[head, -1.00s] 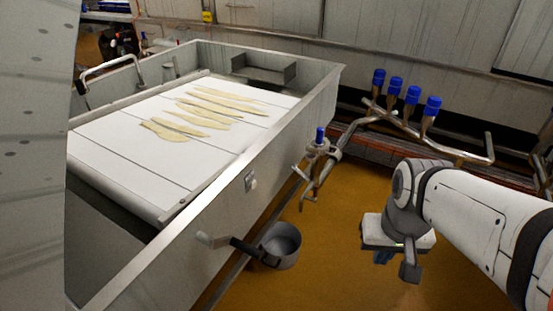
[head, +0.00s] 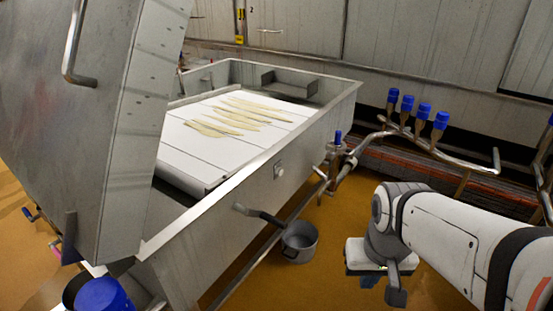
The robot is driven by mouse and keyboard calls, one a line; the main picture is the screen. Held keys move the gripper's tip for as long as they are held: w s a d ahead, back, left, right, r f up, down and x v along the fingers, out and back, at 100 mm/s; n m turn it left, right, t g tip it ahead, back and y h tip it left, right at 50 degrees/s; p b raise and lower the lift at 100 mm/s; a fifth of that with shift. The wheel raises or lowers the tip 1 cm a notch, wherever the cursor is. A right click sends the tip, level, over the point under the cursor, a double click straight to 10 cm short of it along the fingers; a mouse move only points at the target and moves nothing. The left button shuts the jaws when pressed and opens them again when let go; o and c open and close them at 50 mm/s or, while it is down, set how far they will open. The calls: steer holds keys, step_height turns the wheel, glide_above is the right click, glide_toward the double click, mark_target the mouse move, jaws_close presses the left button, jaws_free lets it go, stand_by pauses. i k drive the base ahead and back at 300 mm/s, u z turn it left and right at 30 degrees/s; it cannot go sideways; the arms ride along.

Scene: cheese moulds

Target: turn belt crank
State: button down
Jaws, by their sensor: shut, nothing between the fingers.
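A steel vat (head: 225,197) with a white belt (head: 228,148) inside stands left of centre in the head view. A dark bar (head: 260,214) sticks out low on its near side, towards a grey pot (head: 299,241). I cannot tell whether this bar is the belt crank or the pot's handle. A small square fitting (head: 279,170) sits on the vat wall above it. My gripper (head: 385,283) hangs at the lower right, over the floor, pointing down. It is shut and empty, apart from the vat and the pot. Its fingertips are hard to make out.
Pale strips (head: 235,117) lie on the belt. Pipes with several blue-capped fittings (head: 424,110) stand at the right. A large steel panel (head: 110,110) fills the left and hides part of the vat. Brown floor (head: 318,275) is open between pot and gripper.

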mark_target(251, 213)
steer(key=u, duration=0.2)
steer(key=i, duration=1)
steer(key=u, duration=0.05)
